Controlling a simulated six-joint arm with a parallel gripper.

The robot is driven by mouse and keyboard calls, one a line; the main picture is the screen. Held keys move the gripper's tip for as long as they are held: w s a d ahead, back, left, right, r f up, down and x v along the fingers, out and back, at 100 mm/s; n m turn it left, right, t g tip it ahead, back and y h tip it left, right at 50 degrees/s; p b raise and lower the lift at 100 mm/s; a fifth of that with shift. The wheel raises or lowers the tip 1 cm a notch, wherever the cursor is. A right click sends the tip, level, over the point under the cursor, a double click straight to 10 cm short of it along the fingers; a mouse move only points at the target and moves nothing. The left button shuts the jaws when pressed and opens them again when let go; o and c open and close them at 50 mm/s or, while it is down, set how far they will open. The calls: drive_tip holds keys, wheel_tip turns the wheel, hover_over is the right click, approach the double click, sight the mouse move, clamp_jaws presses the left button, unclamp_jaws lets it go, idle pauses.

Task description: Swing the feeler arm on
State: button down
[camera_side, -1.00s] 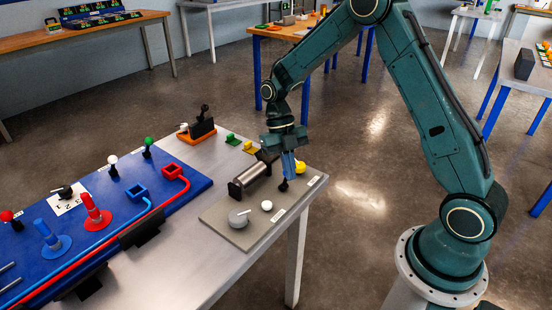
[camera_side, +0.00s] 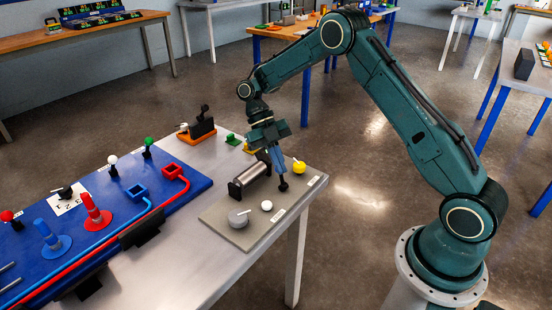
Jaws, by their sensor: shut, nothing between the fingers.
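A grey plate (camera_side: 228,230) lies on the near right corner of the light table. It carries a metal roller (camera_side: 250,181), a grey disc with a small lever (camera_side: 239,218), a white ball (camera_side: 267,206), a black knob (camera_side: 283,186) and a yellow knob (camera_side: 299,167). I cannot tell for certain which part is the feeler arm. My gripper (camera_side: 281,176) has blue fingers and is tilted, shut and empty. Its tips are just above the black knob, right of the roller; whether they touch it is unclear. The gripper hides part of the plate's far side.
A blue panel (camera_side: 195,192) with red and blue pipes and several levers fills the table's left. An orange-based black device (camera_side: 197,130) and a green piece (camera_side: 232,139) stand behind the plate. Bare table (camera_side: 185,262) lies in front.

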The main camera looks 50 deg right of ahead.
drive_tip(key=shift+w+f, duration=0.1)
drive_tip(key=shift+w, duration=0.35)
drive_tip(key=shift+s, duration=0.2)
idle(0.7)
drive_tip(key=shift+s, duration=1.05)
drive_tip(key=shift+s+f+t, duration=0.15)
drive_tip(key=shift+s+t, duration=1.05)
drive_tip(key=shift+t, duration=0.6)
drive_tip(key=shift+s+f+n+t, duration=0.15)
drive_tip(key=shift+s+f+t, duration=0.2)
drive_tip(key=shift+s+t, duration=0.4)
drive_tip(key=shift+s+f+n+t, duration=0.15)
drive_tip(key=shift+s+f+t, duration=0.25)
drive_tip(key=shift+t, duration=0.65)
drive_tip(key=shift+s+f+t, duration=0.15)
drive_tip(key=shift+s+t, duration=0.1)
drive_tip(key=shift+t, duration=0.4)
drive_tip(key=shift+s+f+t, duration=0.15)
drive_tip(key=shift+s+t, duration=0.05)
drive_tip(key=shift+t, duration=0.45)
drive_tip(key=s+a+r+m, duration=0.1)
drive_tip(key=s+r+m, duration=0.4)
drive_tip(key=r, duration=0.6)
drive_tip(key=shift+s+r+t+h, duration=0.15)
drive_tip(key=shift+s+t+h, duration=0.2)
drive_tip(key=shift+s, duration=0.45)
